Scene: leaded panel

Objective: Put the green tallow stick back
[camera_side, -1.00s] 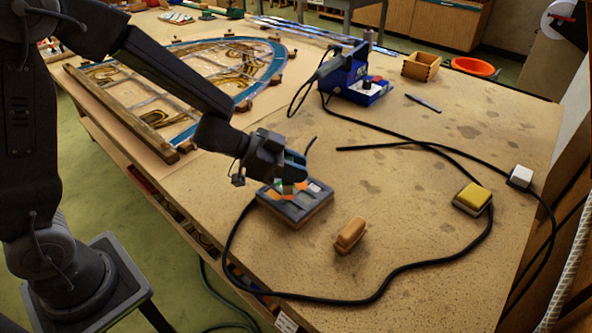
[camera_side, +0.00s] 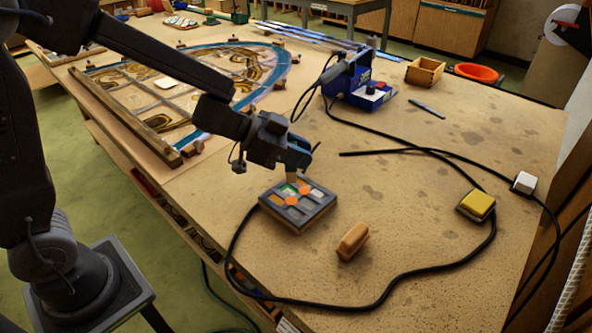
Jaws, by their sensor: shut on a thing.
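My gripper (camera_side: 298,164) is above the back part of a grey compartment tray (camera_side: 295,222) and points down. It is shut on a small pale tan stick (camera_side: 292,179) that shows below the fingertips. A green patch (camera_side: 288,189) shows just under the stick, at the tray's back left. I cannot tell whether the green belongs to the stick or to something in the tray. The fingers hide the stick's upper part. Orange round pieces (camera_side: 292,200) and a pale piece (camera_side: 316,193) also show in the tray.
A tan-orange block (camera_side: 352,241) lies right of the tray. A black cable (camera_side: 420,262) loops around the front. A yellow sponge-like block (camera_side: 477,204), a white block (camera_side: 524,183) and a blue soldering station (camera_side: 360,85) stand farther off. The leaded panel (camera_side: 165,95) lies behind left.

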